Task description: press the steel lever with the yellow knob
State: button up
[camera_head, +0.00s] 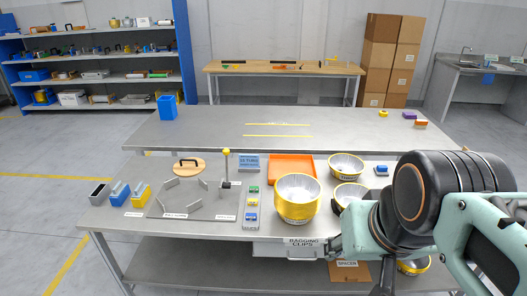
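The steel lever (226,170) stands upright on the workbench, left of the picture's middle. Its round yellow knob (227,152) is at the top, and its foot sits on a small dark block on a grey plate (190,212). Thin angled metal walls and a label stand on the same plate, left of the lever. My gripper (334,246) appears as a small dark part at the end of my arm, near the bench's front edge. It is right of the lever and well apart from it. My arm hides much of it, so its opening is unclear.
Right of the lever are small coloured blocks (252,203), an orange tray (292,166) and stacked yellow-banded bowls (297,200). A round wooden lid (188,166) lies behind the plate. Coloured bins (120,194) stand at left. A second steel table (350,124) behind has much clear room.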

aim_at(226, 186)
jog(key=u, duration=0.5)
jog(key=i+j, duration=0.35)
jog(key=i, duration=0.2)
jog(key=i+j, duration=0.35)
jog(key=i, duration=0.15)
jog(key=i+j, duration=0.4)
jog(key=i, duration=0.15)
jog(key=k+l+u, duration=0.25)
jog(key=i+j+z, duration=0.2)
jog(key=i+j, duration=0.05)
jog(key=i, duration=0.05)
